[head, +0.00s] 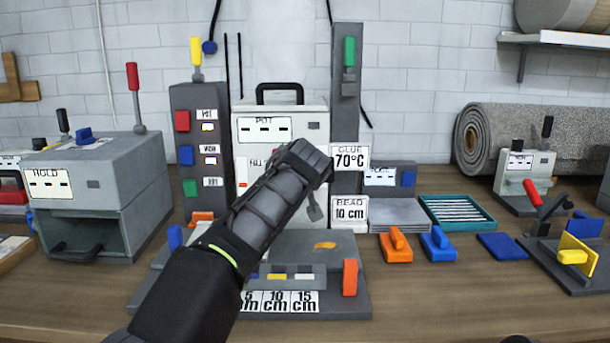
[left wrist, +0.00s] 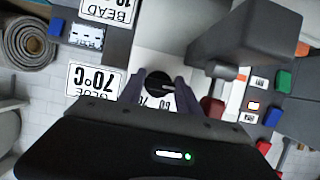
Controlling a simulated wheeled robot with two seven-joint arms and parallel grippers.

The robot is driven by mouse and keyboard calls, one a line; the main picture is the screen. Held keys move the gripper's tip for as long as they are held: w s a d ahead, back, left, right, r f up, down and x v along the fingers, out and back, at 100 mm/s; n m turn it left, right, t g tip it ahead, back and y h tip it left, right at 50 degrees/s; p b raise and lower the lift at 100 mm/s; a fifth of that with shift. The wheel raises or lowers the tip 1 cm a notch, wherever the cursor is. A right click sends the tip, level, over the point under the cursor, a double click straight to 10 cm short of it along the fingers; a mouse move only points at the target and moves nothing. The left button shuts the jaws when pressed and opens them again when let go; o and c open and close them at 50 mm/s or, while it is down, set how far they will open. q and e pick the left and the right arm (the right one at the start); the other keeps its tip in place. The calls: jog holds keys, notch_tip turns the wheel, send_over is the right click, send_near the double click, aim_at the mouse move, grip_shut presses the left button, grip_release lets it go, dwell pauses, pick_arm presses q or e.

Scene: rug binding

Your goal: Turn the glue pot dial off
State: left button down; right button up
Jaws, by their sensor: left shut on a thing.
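The glue pot (head: 312,108) is a pale box marked POT with a black handle on top, at the middle back in the head view. My left gripper (head: 308,162) reaches to its front, and my arm hides the dial there. In the left wrist view the black round dial (left wrist: 160,83) sits on the pot's pale front, with the printed numbers 60 and 70 by it. The fingers of my left gripper (left wrist: 160,90) are on either side of the dial, shut on it. The dial's exact setting is hard to read. My right gripper is not seen.
The 70°C glue sign (head: 349,158) and 10 cm bead sign (head: 349,211) stand right of the pot. A switch tower (head: 183,100) stands left. A grey base (head: 340,300) lies in front. Orange (head: 396,250) and blue (head: 438,246) blocks lie right.

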pick_arm(q)
jog(key=shift+f, duration=0.15)
jog(key=c, duration=1.1)
grip_release()
